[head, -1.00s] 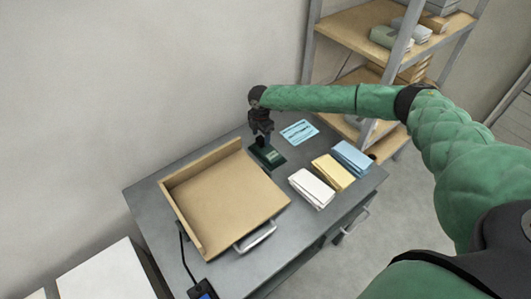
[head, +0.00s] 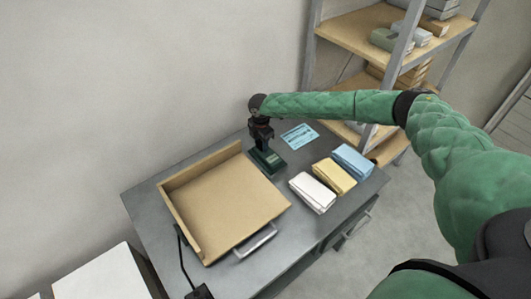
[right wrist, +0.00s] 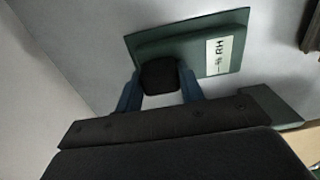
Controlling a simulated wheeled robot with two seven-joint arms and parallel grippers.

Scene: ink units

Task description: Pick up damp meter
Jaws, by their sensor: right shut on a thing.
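The damp meter is a dark green block (head: 267,162) on the grey table top, behind the tan tray. In the right wrist view its green plate (right wrist: 228,62) carries a white label reading "RH", and a black grip (right wrist: 160,68) stands up from it. My right gripper (head: 262,142) points down over the meter. In the right wrist view its blue fingers (right wrist: 160,88) close on both sides of the black grip. I cannot tell whether the meter's base touches the table. My left gripper is out of view.
A tan tray (head: 172,208) with a metal handle fills the table's left. White (head: 312,192), yellow (head: 335,177) and blue (head: 352,160) folded cloths lie at right. A light blue card (head: 299,136) lies behind the meter. A shelf rack (head: 350,33) stands at back right. A black corded device (head: 199,292) sits in front.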

